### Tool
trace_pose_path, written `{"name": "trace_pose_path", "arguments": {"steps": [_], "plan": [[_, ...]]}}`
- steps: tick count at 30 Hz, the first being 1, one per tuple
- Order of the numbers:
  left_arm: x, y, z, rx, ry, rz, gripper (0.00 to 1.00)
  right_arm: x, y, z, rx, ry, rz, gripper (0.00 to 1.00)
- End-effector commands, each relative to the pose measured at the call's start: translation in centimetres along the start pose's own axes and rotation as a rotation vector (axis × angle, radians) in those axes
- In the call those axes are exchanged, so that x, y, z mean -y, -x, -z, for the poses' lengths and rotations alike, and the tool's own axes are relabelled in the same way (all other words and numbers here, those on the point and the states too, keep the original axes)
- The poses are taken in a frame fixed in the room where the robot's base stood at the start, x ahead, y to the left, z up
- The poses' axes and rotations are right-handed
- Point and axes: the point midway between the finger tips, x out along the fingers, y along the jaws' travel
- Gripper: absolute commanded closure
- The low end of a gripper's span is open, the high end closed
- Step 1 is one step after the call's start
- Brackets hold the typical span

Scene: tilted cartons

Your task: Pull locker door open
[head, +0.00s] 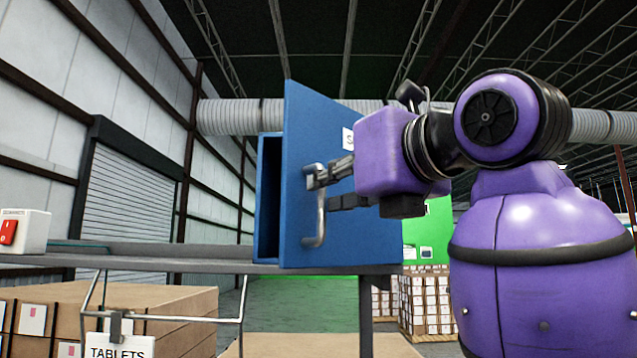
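The blue locker (268,200) stands on a grey shelf. Its dark interior shows at the left, so its door (305,130) stands open, swung out to the right. The door has a metal bar handle (320,225), upright, and a white label partly hidden by my gripper. The upper finger overlaps the handle's top; the lower one ends close beside the bar. Whether they touch it is hard to tell.
The grey shelf (150,262) runs across the left, with a white box with a red switch (12,232) on it. A "TABLETS" sign (121,347) hangs below. Cartons (165,300) sit beneath the shelf and stacked cartons (425,300) stand behind. Space above the shelf left of the locker is clear.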

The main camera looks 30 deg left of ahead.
Motion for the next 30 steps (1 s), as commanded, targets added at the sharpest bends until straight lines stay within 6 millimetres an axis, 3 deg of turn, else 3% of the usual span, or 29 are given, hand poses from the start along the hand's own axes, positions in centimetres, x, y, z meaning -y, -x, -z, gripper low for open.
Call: {"name": "trace_pose_path", "arguments": {"steps": [3,9,17,21,30], "plan": [[-0.2,-1.7,-0.1,0.0,0.002,-0.002,0.81,0.1,0.0,0.8,-0.015,0.0,0.001,0.6],[-0.1,-3.0,-0.1,0.001,0.001,0.0,0.81,0.0,-0.1,1.5,-0.026,0.001,0.001,0.6],[0.0,-3.2,0.0,0.0,0.0,0.0,0.83,-0.2,-0.1,1.4,-0.024,0.001,-0.003,0.6],[0.0,-3.2,0.0,0.0,0.0,0.0,1.0,-0.3,-0.1,1.4,-0.024,0.002,-0.004,0.6],[0.0,-3.1,0.0,0.0,0.0,0.0,1.0,-0.4,-0.1,1.3,-0.022,0.002,-0.004,0.6]]}}
